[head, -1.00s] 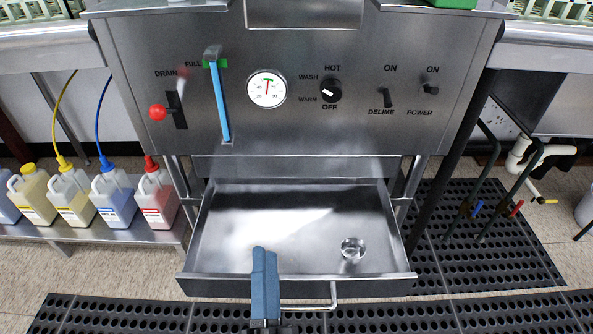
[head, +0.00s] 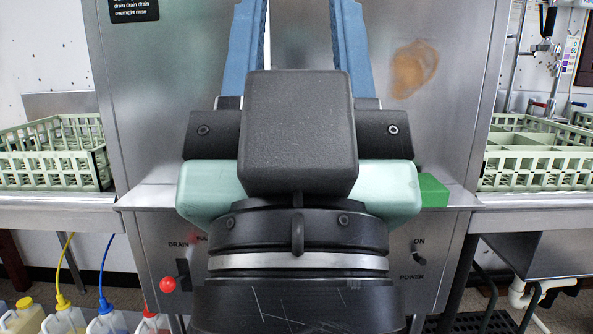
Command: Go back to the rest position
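My gripper (head: 299,30) is raised upright close in front of the camera, before the steel dish machine (head: 440,120). Its two blue fingers stand wide apart with nothing seen held between them, so it is open. The fingertips run out of the top of the picture. My gripper and wrist hide the middle of the machine front and most of the control panel. The open drawer is out of view in this frame.
Green dish racks stand on the counters at the left (head: 55,155) and right (head: 535,155). A green block (head: 433,190) sits on the machine ledge. The red-knobbed drain lever (head: 167,285) shows at lower left, above several chemical jugs (head: 65,318).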

